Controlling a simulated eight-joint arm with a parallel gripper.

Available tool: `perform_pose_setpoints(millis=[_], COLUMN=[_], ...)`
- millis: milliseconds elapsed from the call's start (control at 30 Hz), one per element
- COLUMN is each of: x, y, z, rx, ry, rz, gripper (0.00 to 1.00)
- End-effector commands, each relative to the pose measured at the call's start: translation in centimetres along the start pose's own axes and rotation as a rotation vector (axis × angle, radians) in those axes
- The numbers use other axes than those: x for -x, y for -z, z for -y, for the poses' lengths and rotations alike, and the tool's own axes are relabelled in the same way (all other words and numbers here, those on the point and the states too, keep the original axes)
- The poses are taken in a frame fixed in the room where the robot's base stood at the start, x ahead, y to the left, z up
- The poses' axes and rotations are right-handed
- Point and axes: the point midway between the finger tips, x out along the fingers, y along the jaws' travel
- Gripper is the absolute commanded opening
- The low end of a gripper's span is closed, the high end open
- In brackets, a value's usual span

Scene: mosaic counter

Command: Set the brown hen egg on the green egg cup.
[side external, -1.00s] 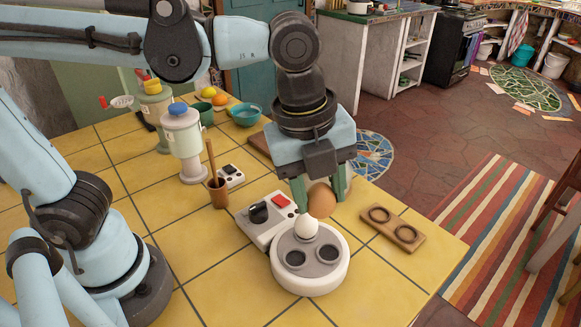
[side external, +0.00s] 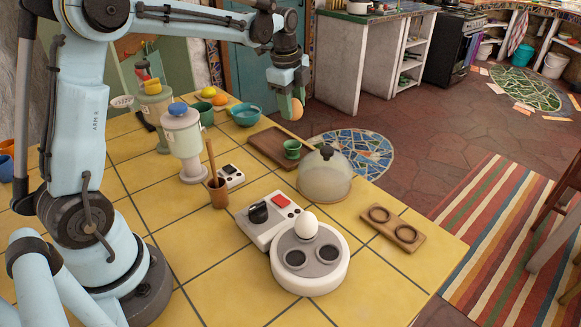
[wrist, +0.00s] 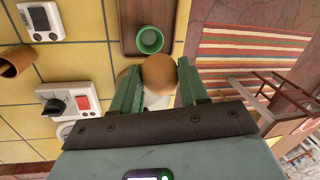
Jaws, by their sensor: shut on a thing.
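The brown hen egg (side external: 296,110) is held between the green fingers of my gripper (side external: 291,104), high above the far part of the counter. In the wrist view the egg (wrist: 158,73) sits between the two fingertips of my gripper (wrist: 156,82). The green egg cup (side external: 292,149) stands upright and looks empty on a brown wooden board (side external: 262,146), below the held egg. The cup's open top also shows in the wrist view (wrist: 150,40), just beyond the egg.
A glass dome with a dark knob (side external: 325,178) stands close to the board. A wooden two-ring holder (side external: 394,229) lies at right. Bowls (side external: 245,115) and a pump-topped jar (side external: 185,143) stand left of the board.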

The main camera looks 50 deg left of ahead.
Motion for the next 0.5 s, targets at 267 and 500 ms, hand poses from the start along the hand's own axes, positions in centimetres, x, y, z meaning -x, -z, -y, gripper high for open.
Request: perform_pose_setpoints(millis=[267,500], x=[-1.3,-3.4], y=[-0.5,-0.5], z=[0.0,-0.4], rx=[0.009,0.008], ry=[0.0,0.0], rz=[0.002,0.002], gripper=[0.27,0.27])
